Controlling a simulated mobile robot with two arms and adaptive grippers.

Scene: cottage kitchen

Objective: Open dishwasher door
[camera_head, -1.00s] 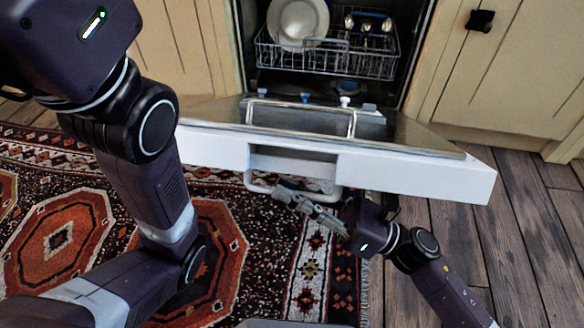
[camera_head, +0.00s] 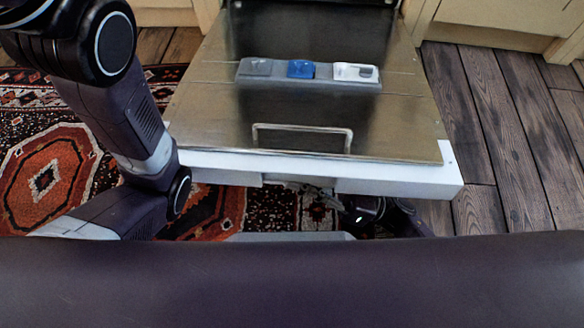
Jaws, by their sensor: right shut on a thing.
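The dishwasher door (camera_head: 200,118) is swung down and lies close to flat, its steel inner face turned up and its white front edge (camera_head: 400,180) towards me. My right gripper (camera_head: 318,190) is at the underside of that edge, near the middle, shut on the door handle. The door hides the handle and most of the fingers. My left arm comes in from the left beside the door, but its gripper is out of view.
A detergent tray with a blue lid (camera_head: 301,69) sits on the door's inner face. Pale cabinets (camera_head: 500,18) stand behind on the right. A patterned rug (camera_head: 45,165) lies at left and under the door; the wooden floor (camera_head: 495,130) at right is clear.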

